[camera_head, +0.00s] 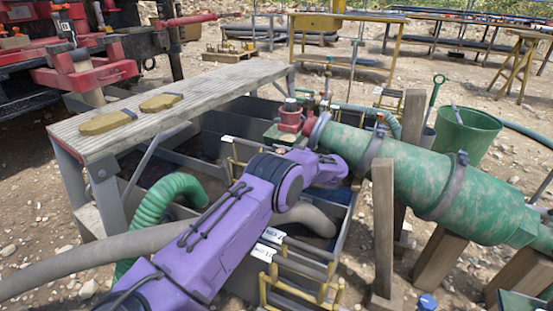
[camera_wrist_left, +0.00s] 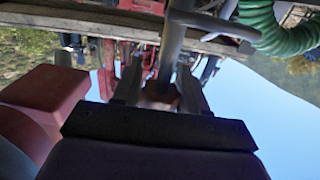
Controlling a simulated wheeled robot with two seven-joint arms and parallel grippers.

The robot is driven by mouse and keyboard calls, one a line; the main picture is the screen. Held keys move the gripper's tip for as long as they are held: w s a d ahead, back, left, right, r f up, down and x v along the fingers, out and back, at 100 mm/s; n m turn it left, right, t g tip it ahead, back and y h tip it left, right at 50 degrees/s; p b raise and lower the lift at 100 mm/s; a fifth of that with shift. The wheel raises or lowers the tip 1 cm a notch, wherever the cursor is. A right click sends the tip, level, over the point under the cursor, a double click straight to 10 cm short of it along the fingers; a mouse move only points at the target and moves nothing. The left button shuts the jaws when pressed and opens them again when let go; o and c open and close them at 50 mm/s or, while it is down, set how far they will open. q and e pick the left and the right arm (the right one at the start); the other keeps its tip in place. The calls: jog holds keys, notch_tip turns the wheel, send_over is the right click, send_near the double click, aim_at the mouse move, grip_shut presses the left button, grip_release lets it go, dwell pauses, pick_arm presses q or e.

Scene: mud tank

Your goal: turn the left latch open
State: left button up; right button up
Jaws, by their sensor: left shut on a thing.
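My purple left arm reaches from the lower left over the tank to the near end of the mottled green pipe (camera_head: 400,172). In the head view, my own wrist hides the left fingertips and what they hold. In the left wrist view, which looks upside down, my left gripper (camera_wrist_left: 160,88) has its two dark fingers around a grey bar (camera_wrist_left: 170,45), which looks like the left latch's handle. A brownish part shows between the fingers. I cannot tell how far the latch is turned. My right gripper is not in view.
A red fitting (camera_head: 291,118) stands beside the pipe end. A wooden post (camera_head: 382,225) rises right of my wrist. A plank bench (camera_head: 165,105) lies left of the tank. A green bucket (camera_head: 466,135) stands at right.

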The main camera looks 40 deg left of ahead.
pick_arm(q)
jog(key=shift+n+g+b, duration=0.4)
jog(key=shift+g, duration=0.2)
jog(key=shift+s, duration=0.1)
jog(key=o, duration=1)
jog(key=shift+c, duration=0.2)
jog(key=shift+r, duration=0.1)
